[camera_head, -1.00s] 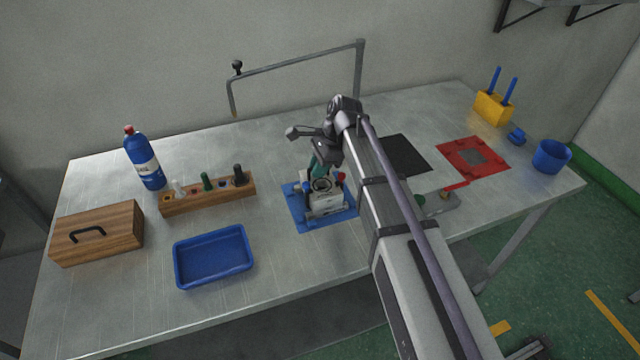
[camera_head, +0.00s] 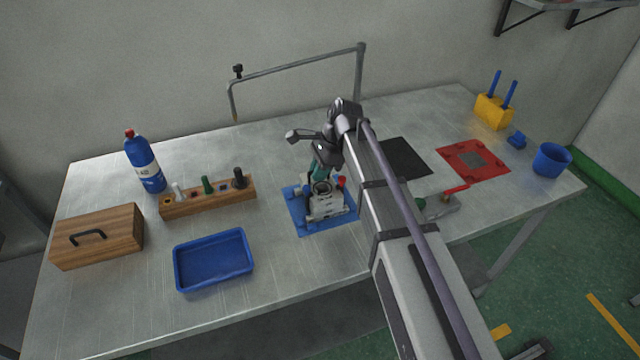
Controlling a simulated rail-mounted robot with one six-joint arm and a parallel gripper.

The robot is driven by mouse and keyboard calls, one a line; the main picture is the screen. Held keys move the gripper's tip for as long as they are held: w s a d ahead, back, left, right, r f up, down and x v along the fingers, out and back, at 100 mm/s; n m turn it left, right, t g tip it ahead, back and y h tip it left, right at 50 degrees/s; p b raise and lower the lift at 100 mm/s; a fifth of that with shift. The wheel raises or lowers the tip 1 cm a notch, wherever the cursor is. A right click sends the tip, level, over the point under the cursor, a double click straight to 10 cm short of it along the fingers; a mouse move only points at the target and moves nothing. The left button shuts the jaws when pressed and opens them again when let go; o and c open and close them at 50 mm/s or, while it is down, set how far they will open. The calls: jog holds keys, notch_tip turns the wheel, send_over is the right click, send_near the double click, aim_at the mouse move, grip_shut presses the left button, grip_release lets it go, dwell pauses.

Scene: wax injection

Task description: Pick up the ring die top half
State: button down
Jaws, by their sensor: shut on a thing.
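A light grey block-shaped die (camera_head: 325,204) with a round opening on top stands on the blue mat (camera_head: 303,224) in the middle of the table. I cannot tell its top half from its lower half at this size. My gripper (camera_head: 321,178) reaches down at the die's back edge and is shut on part of it, which I take to be the ring die top half. The fingertips are small and partly hidden. A red knob (camera_head: 341,181) shows at the die's right side.
A blue tray (camera_head: 176,272), a wooden rack (camera_head: 222,200), a blue bottle (camera_head: 145,165) and a wooden box (camera_head: 110,235) are left. A black mat (camera_head: 408,160), red mat (camera_head: 490,171), yellow holder (camera_head: 492,112) and blue cup (camera_head: 551,160) are right. A metal frame (camera_head: 300,63) rises behind.

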notch_tip(320, 180, up, 10)
jog(key=p, duration=1)
